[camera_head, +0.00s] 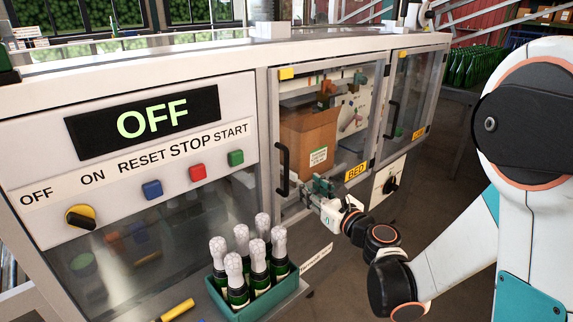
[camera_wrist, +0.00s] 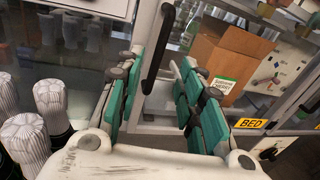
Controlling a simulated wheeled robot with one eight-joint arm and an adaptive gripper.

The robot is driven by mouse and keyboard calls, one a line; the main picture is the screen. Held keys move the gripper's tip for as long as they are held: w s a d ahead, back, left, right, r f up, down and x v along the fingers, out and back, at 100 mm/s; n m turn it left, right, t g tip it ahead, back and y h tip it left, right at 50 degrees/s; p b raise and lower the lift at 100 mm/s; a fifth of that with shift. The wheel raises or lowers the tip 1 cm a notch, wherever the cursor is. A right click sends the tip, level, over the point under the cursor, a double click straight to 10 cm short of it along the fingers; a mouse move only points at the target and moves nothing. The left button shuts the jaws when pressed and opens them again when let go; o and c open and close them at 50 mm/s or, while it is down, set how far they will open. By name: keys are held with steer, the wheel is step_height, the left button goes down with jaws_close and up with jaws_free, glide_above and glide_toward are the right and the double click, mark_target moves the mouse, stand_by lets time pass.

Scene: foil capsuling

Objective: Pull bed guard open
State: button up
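The bed guard (camera_head: 326,140) is a clear framed door with a yellow BED label (camera_head: 356,171), and it looks closed. Its black vertical handle (camera_head: 282,168) is on the left edge of the frame. My gripper (camera_head: 314,190) is in front of the door's lower left part, close to the handle's lower end. In the wrist view my gripper (camera_wrist: 160,80) has its teal fingers spread wide, with nothing clamped. The handle (camera_wrist: 157,48) shows in the gap between the fingers, toward the tips. I cannot tell whether it touches either finger.
A teal crate of foil-topped bottles (camera_head: 258,290) stands at the front, below and left of my gripper. The control panel (camera_head: 140,150) reads OFF. A cardboard box (camera_head: 305,140) is behind the guard. Another guarded door (camera_head: 413,90) is to the right.

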mark_target(288, 167)
steer(key=shift+m, duration=0.3)
steer(key=b+x, duration=0.2)
steer(key=x, duration=1.2)
steer(key=shift+d, duration=0.1)
jaws_close()
